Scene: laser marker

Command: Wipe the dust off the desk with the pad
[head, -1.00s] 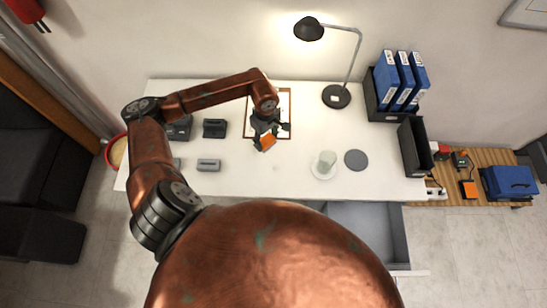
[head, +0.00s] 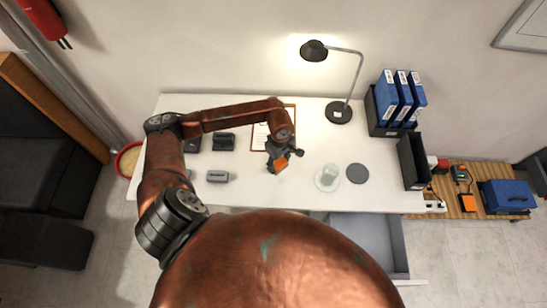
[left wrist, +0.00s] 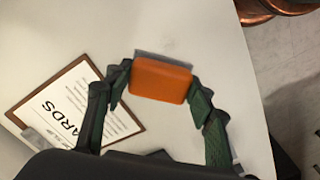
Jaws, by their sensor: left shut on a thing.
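My left gripper (head: 281,160) is shut on the pad, an orange block (head: 280,165), over the middle of the white desk (head: 250,190). In the left wrist view the orange pad (left wrist: 160,80) sits between the two fingers, with a grey layer showing along its far edge. I cannot tell whether the pad touches the desk top. My right gripper is not in view.
A clipboard (head: 260,137) lies just behind the gripper. A glass on a saucer (head: 328,187), a dark round coaster (head: 357,173) and a lamp (head: 339,113) stand to the right. Small dark devices (head: 223,141) lie left. An open drawer (head: 365,240) juts out in front.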

